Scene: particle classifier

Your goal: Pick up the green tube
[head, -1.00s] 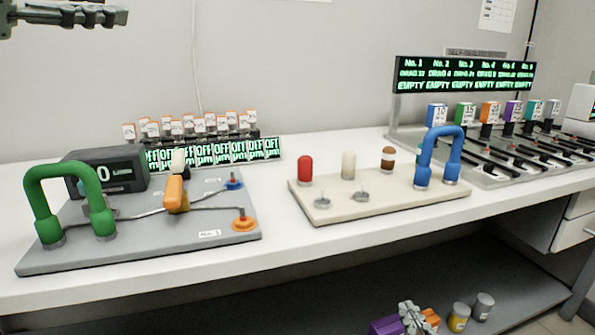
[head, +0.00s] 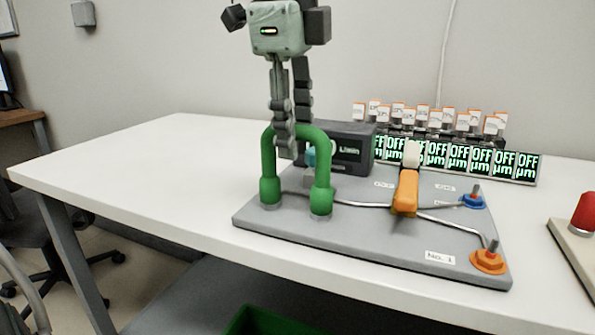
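The green tube (head: 323,172) is an upside-down U standing upright, its two legs on the front left of a grey board (head: 400,240). My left gripper (head: 294,136) points down over the tube's top bend. One finger hangs in front of the bend and hides part of it; the other stands behind, its tip hidden by the tube. The fingers look apart, straddling the bend; whether they touch it is hard to see. My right gripper is out of view.
The board also holds a dark display box (head: 350,148), an orange valve handle (head: 406,192), and blue (head: 473,200) and orange (head: 489,261) fittings. Labelled OFF displays (head: 463,158) stand behind. The white table (head: 150,160) is clear to the left.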

